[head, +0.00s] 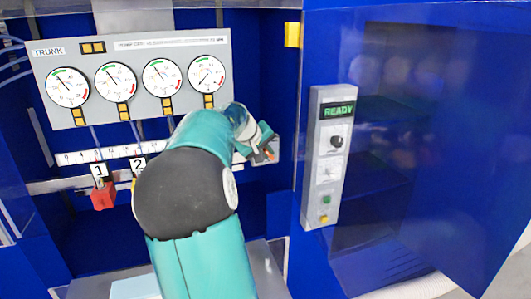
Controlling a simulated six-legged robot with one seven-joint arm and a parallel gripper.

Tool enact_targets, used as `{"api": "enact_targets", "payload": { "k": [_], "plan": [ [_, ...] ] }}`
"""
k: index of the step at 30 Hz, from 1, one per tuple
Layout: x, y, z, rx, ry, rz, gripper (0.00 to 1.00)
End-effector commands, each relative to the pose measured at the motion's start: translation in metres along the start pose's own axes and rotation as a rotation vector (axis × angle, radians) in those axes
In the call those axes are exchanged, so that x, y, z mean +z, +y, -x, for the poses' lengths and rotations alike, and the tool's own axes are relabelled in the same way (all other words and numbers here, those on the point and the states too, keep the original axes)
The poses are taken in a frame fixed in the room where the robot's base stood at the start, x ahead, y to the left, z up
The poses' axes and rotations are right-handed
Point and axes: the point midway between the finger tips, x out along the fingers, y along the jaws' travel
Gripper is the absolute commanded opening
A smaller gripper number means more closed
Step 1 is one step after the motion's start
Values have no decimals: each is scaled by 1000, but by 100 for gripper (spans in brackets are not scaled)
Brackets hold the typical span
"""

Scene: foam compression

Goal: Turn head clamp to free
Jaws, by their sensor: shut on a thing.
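My teal arm reaches up from the bottom middle and bends to the right, covering much of the cabinet's interior. My gripper (265,152) is at the right end of the white scale rail, by a light grey plate. It is shut on a small part there, taken as the head clamp; the clamp is mostly hidden by my fingers, so its turn position cannot be told. A small orange spot shows at the fingertips.
A trunk panel (130,44) with several gauges hangs above the scale rail (75,157). A red block (103,195) hangs under label 1 at the left; label 2 (138,164) is beside my arm. A control box (327,158) reading READY is on the right, beside the blue door (400,230).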

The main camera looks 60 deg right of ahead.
Motion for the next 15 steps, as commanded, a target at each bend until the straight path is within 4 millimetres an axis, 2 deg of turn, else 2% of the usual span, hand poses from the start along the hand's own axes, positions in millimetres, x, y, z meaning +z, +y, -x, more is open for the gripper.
{"api": "enact_targets", "payload": {
  "k": [15],
  "plan": [
    [1,9,-3,-349,1,-149,0]
  ]
}}
